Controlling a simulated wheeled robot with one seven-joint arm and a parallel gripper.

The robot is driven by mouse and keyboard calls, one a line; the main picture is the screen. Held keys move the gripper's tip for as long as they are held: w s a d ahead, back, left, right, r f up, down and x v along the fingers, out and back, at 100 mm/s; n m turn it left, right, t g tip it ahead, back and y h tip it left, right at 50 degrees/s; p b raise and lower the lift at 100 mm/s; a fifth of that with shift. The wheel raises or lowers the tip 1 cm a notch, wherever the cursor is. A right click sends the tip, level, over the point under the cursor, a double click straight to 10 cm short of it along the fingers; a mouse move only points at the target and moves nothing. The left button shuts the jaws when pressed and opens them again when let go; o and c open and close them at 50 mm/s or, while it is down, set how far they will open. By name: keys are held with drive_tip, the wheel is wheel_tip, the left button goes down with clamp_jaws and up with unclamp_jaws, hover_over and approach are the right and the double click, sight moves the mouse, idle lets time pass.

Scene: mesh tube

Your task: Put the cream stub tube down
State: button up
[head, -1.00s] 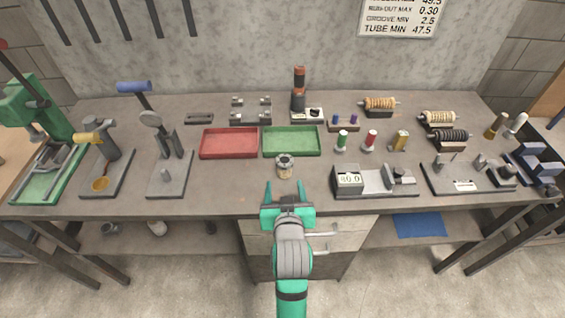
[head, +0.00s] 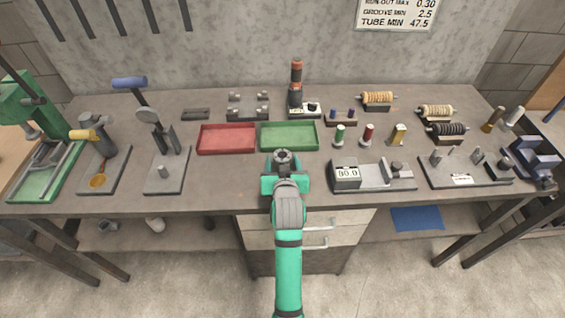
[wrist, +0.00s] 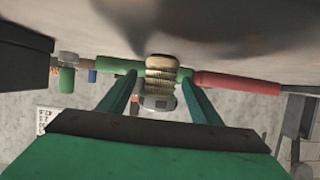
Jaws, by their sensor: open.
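The cream stub tube (head: 283,158) stands on the bench just in front of the green tray, with its grey ring-like end up. In the wrist view the ribbed cream tube (wrist: 160,76) is seen between the two green fingers, with the bench at the top of the picture. My gripper (head: 285,160) is open, with one finger on each side of the tube. In the wrist view my gripper (wrist: 158,92) shows a gap between each finger and the tube. The tube's lower part is hidden by my gripper in the head view.
A green tray (head: 289,149) lies just behind the tube, with a red tray (head: 226,151) to its left. A gauge with a display (head: 346,175) stands close on the right. The bench to the left of my gripper is clear.

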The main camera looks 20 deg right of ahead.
drive_tip(key=shift+w+d, duration=0.1)
drive_tip(key=shift+w, duration=0.1)
drive_tip(key=c, duration=1.3)
drive_tip(key=shift+r, duration=0.15)
